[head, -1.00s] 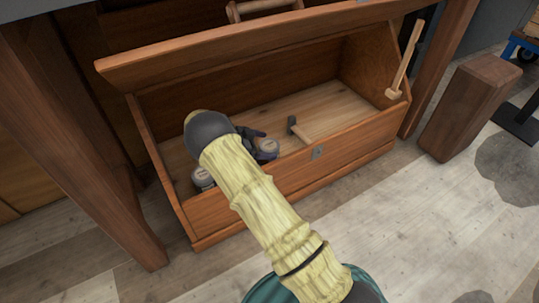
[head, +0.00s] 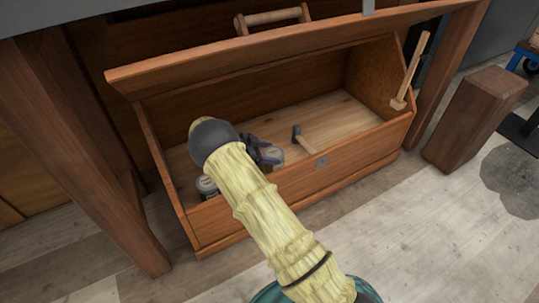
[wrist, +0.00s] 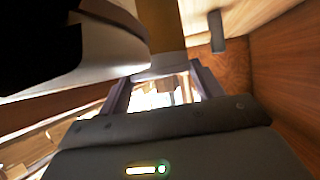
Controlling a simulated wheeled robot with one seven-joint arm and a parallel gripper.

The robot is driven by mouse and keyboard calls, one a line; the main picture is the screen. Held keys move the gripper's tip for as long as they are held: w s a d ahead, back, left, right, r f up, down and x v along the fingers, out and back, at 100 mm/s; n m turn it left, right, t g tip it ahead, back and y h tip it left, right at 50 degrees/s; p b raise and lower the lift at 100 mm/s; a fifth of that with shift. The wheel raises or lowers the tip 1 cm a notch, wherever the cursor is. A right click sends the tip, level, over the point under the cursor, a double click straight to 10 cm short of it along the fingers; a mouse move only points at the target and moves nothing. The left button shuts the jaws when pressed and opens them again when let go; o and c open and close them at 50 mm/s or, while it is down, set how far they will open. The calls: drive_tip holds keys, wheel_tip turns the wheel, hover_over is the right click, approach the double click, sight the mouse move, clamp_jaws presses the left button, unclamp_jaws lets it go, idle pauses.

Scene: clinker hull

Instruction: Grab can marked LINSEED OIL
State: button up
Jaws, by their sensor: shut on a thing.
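Two small pale-topped cans are in the open wooden chest (head: 250,188). One can (head: 273,156) is at my gripper (head: 263,150), near the chest's front wall. The other can (head: 206,185) is further left, in the front left corner, partly behind my arm. My gripper is shut on the right-hand can, though my wrist hides much of the grip. In the wrist view my two fingers (wrist: 163,88) reach forward with a tan and whitish surface beyond them. No lettering on either can is readable, so I cannot tell which is marked LINSEED OIL.
A hammer (head: 301,138) lies on the chest floor right of my gripper. The raised lid (head: 240,62) and a table leg (head: 95,150) bound the space. The floor in front is clear.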

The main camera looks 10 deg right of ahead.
wheel_tip(320, 180, up, 9)
drive_tip(key=p, duration=0.5)
drive_tip(key=shift+r, duration=0.15)
